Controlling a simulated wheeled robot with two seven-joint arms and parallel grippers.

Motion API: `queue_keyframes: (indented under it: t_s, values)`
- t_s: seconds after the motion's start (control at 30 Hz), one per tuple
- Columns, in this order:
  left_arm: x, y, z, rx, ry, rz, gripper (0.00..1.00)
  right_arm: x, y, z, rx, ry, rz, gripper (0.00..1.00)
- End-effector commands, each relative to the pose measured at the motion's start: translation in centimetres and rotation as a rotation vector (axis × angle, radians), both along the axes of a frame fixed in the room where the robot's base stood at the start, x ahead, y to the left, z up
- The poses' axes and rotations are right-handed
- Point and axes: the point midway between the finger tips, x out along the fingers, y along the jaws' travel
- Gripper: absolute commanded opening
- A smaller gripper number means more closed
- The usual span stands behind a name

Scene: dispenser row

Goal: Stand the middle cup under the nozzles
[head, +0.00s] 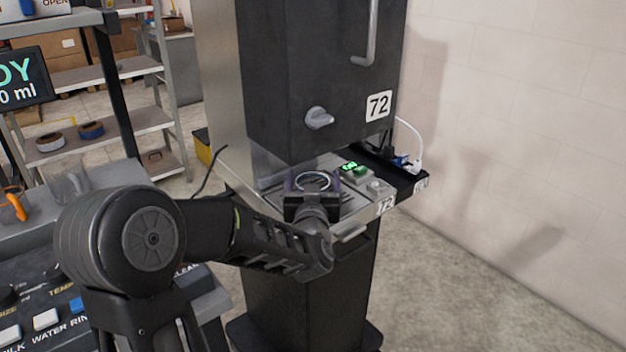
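A round pale cup rim (312,180) shows on the tray of dispenser 72, below its dark upper housing. My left gripper (312,187) reaches in from the left and front, with its dark fingers on either side of the cup. Whether the fingers press on the cup or stand slightly apart from it cannot be told. The gripper hides most of the cup's body and its base. The nozzles are hidden under the housing. My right gripper is not in view.
The dispenser's dark housing (300,75) has a grey knob (318,118) and hangs close above the tray. A green-lit display (350,166) and a small button box (379,187) stand right of the cup. Another machine's panel (45,320) is at lower left; shelves (110,75) stand behind.

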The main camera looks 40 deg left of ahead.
Motion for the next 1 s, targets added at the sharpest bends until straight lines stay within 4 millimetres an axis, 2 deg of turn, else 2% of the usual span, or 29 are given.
queue_keyframes:
  t_s: [0.03,0.43,0.8,1.0]
  values:
    - [-0.1,-0.1,-0.7,-0.008,0.012,-0.002,0.86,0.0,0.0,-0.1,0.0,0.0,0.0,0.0]
    - [-0.6,-0.5,-0.9,-0.01,0.015,-0.003,0.88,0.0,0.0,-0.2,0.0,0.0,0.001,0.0]
    - [-5.2,-3.5,-0.3,-0.003,0.004,-0.002,0.88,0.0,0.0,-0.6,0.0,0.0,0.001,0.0]
    - [-6.6,-4.3,-0.1,-0.001,0.002,0.0,0.88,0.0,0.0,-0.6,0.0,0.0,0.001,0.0]
